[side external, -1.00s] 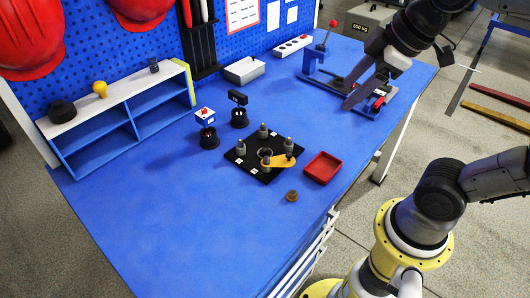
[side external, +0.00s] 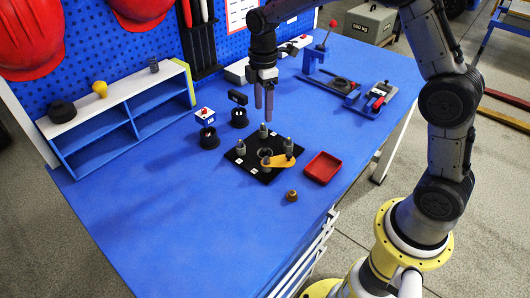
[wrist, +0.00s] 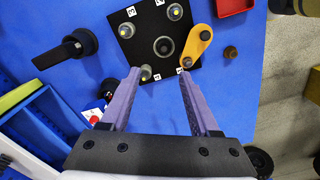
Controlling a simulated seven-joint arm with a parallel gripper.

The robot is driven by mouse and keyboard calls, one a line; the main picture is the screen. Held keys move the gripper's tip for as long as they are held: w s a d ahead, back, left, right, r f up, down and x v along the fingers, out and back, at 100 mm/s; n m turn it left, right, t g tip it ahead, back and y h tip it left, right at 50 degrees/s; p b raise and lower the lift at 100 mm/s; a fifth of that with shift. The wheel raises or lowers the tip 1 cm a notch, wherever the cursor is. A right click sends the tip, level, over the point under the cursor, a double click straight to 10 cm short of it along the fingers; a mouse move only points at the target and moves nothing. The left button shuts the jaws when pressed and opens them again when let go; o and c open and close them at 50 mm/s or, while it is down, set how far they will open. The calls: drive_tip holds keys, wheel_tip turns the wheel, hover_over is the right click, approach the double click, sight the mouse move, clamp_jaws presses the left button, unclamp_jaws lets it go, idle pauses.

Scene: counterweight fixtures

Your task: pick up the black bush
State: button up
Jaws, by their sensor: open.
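A round dark ring-like part, which looks like the black bush (side external: 264,153), sits in the middle of a black square plate (side external: 240,163). It also shows as a dark ring in the wrist view (wrist: 164,45). Grey posts stand near the plate's corners, and a yellow arm (side external: 278,161) lies by the plate's near right side. My gripper (side external: 263,112) points down, open and empty, above the plate's far side. In the wrist view its fingertips (wrist: 160,72) lie just short of the ring, near two posts. I cannot be sure that this ring is the bush.
A red tray (side external: 323,167) and a small brown part (side external: 292,196) lie near the plate. A shelf (side external: 120,115) stands at left. The front left of the blue bench is clear.

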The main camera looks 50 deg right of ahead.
hover_over(265, 150)
drive_tip(key=f, duration=0.8)
drive_tip(key=shift+w+d+f, duration=0.2)
drive_tip(key=shift+w, duration=0.2)
drive_tip(key=shift+s+a+f, duration=0.1)
drive_tip(key=shift+s+f, duration=0.1)
drive_tip(key=shift+f, duration=1.15)
drive_tip(key=shift+s+a+f, duration=0.1)
drive_tip(key=shift+s+f, duration=0.05)
drive_tip(key=shift+f, duration=1.15)
drive_tip(key=shift+d+f, duration=0.1)
clamp_jaws()
